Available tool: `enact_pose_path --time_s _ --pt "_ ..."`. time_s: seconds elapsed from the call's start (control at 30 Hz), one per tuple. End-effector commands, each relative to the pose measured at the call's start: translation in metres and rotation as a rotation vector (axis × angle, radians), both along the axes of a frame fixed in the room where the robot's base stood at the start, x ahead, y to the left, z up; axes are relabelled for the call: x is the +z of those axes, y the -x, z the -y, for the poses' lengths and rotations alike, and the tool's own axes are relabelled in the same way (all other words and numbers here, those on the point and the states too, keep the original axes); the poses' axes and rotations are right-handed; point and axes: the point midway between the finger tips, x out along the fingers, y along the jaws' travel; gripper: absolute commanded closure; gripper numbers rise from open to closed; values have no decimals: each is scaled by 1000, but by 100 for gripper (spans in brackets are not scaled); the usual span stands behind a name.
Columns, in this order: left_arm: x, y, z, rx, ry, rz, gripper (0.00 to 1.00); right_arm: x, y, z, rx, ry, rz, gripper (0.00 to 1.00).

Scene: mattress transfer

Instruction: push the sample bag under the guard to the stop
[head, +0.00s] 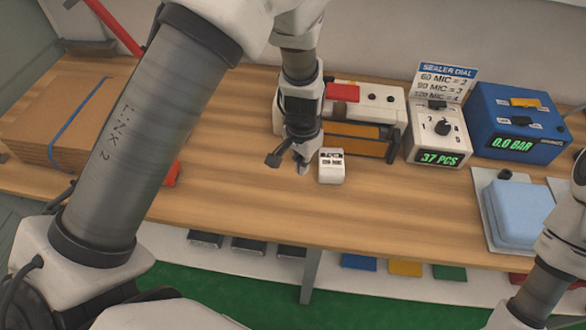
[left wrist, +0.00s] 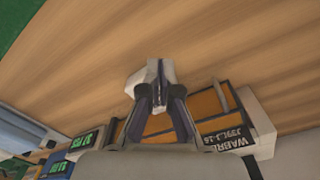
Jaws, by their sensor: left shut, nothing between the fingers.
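The sample bag (head: 331,166), small and white with a dark printed label, lies on the wooden table in front of the sealer (head: 372,96). The sealer's front has orange bars, and I take the upper one as the guard (head: 352,130). My left gripper (head: 300,164) is shut and empty, low over the table just left of the bag. In the left wrist view the bag (left wrist: 152,76) shows right at the fingertips (left wrist: 158,95); I cannot tell if they touch. The stop is not clearly seen. My right arm is at the right edge, its gripper out of view.
Right of the sealer stand the white dial box (head: 437,137) reading 37 PCS and a blue box (head: 515,125) reading 0.0 BAR. A light blue block (head: 517,212) lies at the right. Cardboard (head: 62,118) is stacked left. The front middle table is clear.

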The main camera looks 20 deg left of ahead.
Motion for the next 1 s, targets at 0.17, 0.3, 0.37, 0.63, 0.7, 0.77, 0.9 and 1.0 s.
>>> enact_pose_path --time_s 0.17,0.3,0.37,0.63,0.7,0.77,0.9,1.0 --pt "-6 4 1 -7 -6 -13 100 6 0 0 -2 0 0 60" --pt "-25 5 1 -6 -5 -17 100 10 0 0 -2 0 0 60" --pt "-36 4 2 -5 -5 -16 100 14 0 0 -2 0 0 60" --pt "-95 5 2 -4 -5 -16 100 29 0 0 -1 0 0 60" --pt "-99 -5 5 -8 -4 -8 100 33 0 0 -2 0 0 60" --pt "-99 -16 8 -8 -4 -8 100 35 0 0 -2 0 0 60" --pt "-100 -31 13 -6 -4 -10 100 39 0 0 -2 0 0 60" --pt "-101 -35 14 -5 -5 -12 100 39 0 0 -1 0 0 60"
